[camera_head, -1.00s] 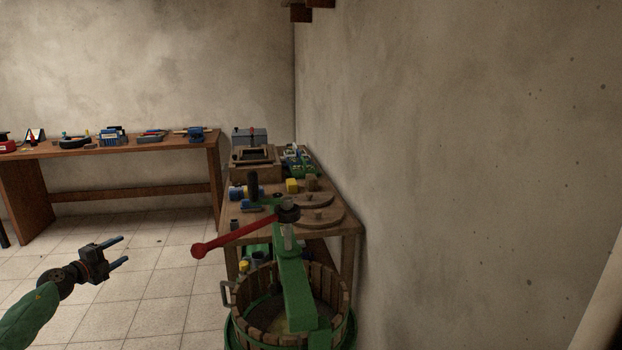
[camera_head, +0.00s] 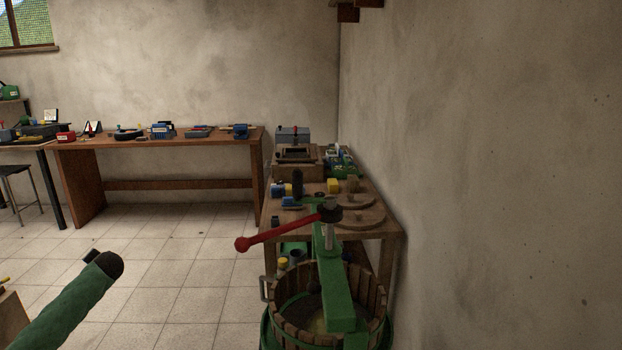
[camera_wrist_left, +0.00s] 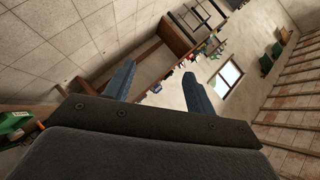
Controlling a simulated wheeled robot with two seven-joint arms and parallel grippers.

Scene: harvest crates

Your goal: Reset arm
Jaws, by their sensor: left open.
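My left gripper (camera_wrist_left: 159,70) shows in the left wrist view with its two blue-grey fingers spread apart and nothing between them. It points into the open room, clear of any object. In the head view my green left arm comes in at the lower left and ends in a dark round joint; the fingers do not show there. My right gripper is in neither view.
A wooden basket press (camera_head: 279,322) with a red handle (camera_head: 280,236) stands at the lower middle. Behind it is a cluttered wooden table (camera_head: 385,219) against the right wall. A long workbench (camera_head: 88,188) lines the back. The tiled floor (camera_head: 185,245) between is clear.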

